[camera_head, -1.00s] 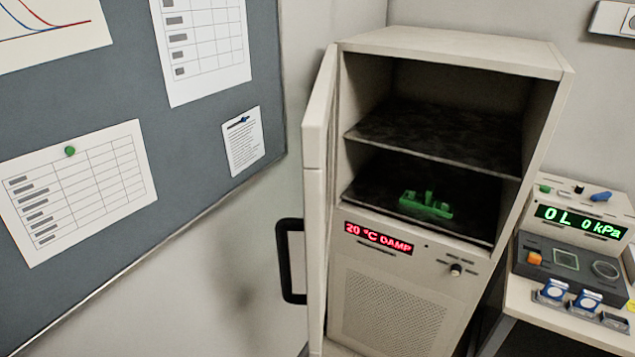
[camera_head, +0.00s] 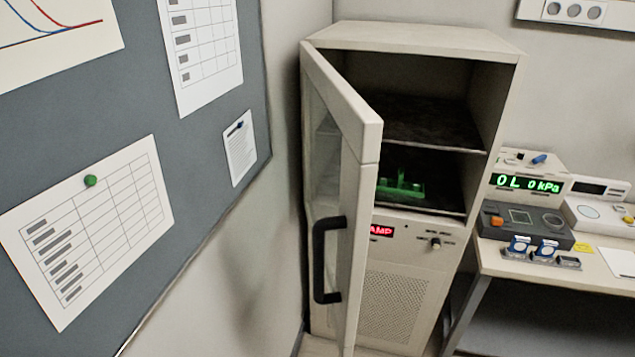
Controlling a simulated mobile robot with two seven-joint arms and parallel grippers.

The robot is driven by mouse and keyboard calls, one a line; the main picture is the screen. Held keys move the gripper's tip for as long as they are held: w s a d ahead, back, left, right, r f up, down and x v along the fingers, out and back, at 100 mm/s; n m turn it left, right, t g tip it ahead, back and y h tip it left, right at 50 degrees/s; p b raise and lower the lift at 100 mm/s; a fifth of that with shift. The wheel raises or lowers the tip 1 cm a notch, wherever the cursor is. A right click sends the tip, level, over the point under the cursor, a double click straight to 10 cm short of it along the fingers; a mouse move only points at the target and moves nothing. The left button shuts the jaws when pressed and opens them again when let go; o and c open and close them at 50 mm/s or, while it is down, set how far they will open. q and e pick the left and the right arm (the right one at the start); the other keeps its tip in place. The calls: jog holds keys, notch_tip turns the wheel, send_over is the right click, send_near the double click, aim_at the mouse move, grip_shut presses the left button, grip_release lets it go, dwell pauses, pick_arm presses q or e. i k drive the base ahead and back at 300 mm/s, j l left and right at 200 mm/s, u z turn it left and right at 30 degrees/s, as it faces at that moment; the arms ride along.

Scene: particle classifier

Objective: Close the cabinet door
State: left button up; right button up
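The beige cabinet (camera_head: 425,38) stands against the back wall. Its door (camera_head: 368,140) is hinged on the left and stands partly open, swung out toward me. The door has a glass pane and a black handle (camera_head: 320,262) on its outer face. The door hides the left part of the interior and part of the red display (camera_head: 381,231). A green rack (camera_head: 400,187) sits on the lower shelf. Neither of my grippers is in view.
A table (camera_head: 540,268) at the right carries a device with a green "OL 0 kPa" display (camera_head: 525,183) and several small items. A grey board (camera_head: 130,105) with papers covers the left wall. A power strip (camera_head: 575,12) is on the back wall.

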aim_at(343, 280)
jog(key=k+l, duration=0.15)
jog(key=l, duration=0.25)
jog(key=k+l+u, duration=0.1)
jog(key=l, duration=0.35)
jog(key=k+l, duration=0.15)
jog(key=l, duration=0.25)
jog(key=u, duration=0.05)
